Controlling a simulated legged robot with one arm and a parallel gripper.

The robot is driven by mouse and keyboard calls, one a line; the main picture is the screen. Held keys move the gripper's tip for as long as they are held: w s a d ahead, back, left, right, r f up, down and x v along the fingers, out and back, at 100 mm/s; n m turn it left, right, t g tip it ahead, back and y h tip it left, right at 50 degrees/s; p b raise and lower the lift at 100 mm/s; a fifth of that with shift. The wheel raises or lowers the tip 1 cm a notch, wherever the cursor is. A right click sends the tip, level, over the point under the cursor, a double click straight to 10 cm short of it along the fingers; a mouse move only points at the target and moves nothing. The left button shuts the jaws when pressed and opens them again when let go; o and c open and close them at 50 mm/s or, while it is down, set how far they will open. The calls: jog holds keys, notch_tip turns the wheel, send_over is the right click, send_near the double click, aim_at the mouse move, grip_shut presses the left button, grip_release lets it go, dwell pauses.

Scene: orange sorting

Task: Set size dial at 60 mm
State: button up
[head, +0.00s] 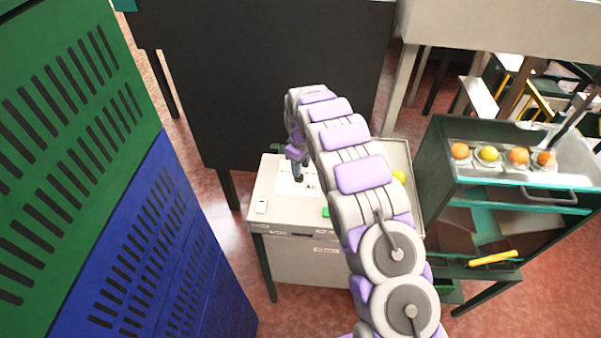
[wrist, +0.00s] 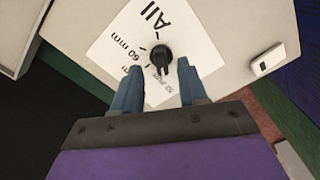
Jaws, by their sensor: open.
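The black size dial (wrist: 160,56) sits on a white label sheet (wrist: 112,48) on the machine's pale top. "All" and "60 mm" are readable on the sheet; a third mark beside the right finger is partly hidden and hard to read. The dial's narrow end seems to point down toward my gripper, away from "All", but its exact setting is unclear. My gripper (wrist: 159,68) is open, with one finger on each side of the dial and gaps showing. In the head view my gripper (head: 299,173) is over the sheet (head: 284,185), and the dial cannot be made out.
A small white switch (wrist: 267,60) is on the same top. Green and blue crates (head: 160,230) stand close on the left. A cart (head: 470,190) with oranges and yellow fruit stands on the right.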

jog(key=shift+f, duration=1.95)
grip_shut()
